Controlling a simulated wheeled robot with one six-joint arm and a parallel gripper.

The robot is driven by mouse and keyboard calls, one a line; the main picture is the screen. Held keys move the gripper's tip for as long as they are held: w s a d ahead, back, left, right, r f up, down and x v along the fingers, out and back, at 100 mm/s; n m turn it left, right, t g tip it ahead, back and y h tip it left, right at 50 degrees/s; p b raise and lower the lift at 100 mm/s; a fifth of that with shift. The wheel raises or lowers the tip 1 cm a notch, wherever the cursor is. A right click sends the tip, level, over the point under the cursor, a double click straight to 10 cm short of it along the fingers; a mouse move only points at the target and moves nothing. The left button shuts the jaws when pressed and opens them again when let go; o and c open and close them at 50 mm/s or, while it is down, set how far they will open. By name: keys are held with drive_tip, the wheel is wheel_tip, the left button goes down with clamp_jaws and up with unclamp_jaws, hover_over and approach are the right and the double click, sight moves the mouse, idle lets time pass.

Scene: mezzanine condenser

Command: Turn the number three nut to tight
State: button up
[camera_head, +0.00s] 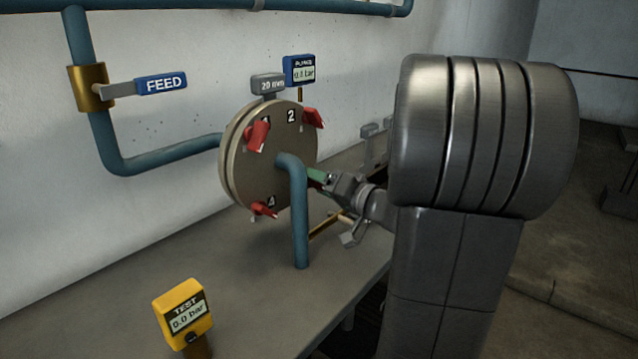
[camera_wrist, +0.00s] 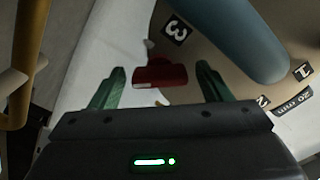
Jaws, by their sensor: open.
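The round flange (camera_head: 285,190) stands upright on the bench, with red wing nuts around its face beside number labels. The number three nut (camera_wrist: 160,75) is red and shows in the wrist view just below its "3" label (camera_wrist: 174,31). In the head view my arm and the flange pipe hide this nut. My gripper (camera_wrist: 160,88) has green fingers, apart on either side of the nut. The nut lies between and slightly beyond the fingertips, with a gap on each side. In the head view my gripper (camera_head: 318,175) is at the flange's right side.
A blue pipe (camera_head: 299,220) comes out of the flange centre and bends down to the bench, close to my gripper. A yellow TEST gauge (camera_head: 184,313) reads 0.0 bar at the front. The FEED lever (camera_head: 160,84) is at the upper left. A brass rod (camera_head: 328,226) runs below my gripper.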

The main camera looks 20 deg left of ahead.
drive_tip(key=c, duration=1)
drive_tip(key=m+b, duration=0.1)
drive_tip(key=m, duration=0.2)
drive_tip(key=shift+m, duration=0.4)
drive_tip(key=m, duration=0.3)
drive_tip(key=shift+m, duration=0.3)
drive_tip(key=m+p, duration=0.1)
drive_tip(key=m, duration=0.2)
drive_tip(key=shift+m+p, duration=0.3)
drive_tip(key=shift+p, duration=0.1)
drive_tip(key=shift+f+m+p, duration=0.2)
drive_tip(key=shift+m+p, duration=0.45)
drive_tip(key=shift+m, duration=0.85)
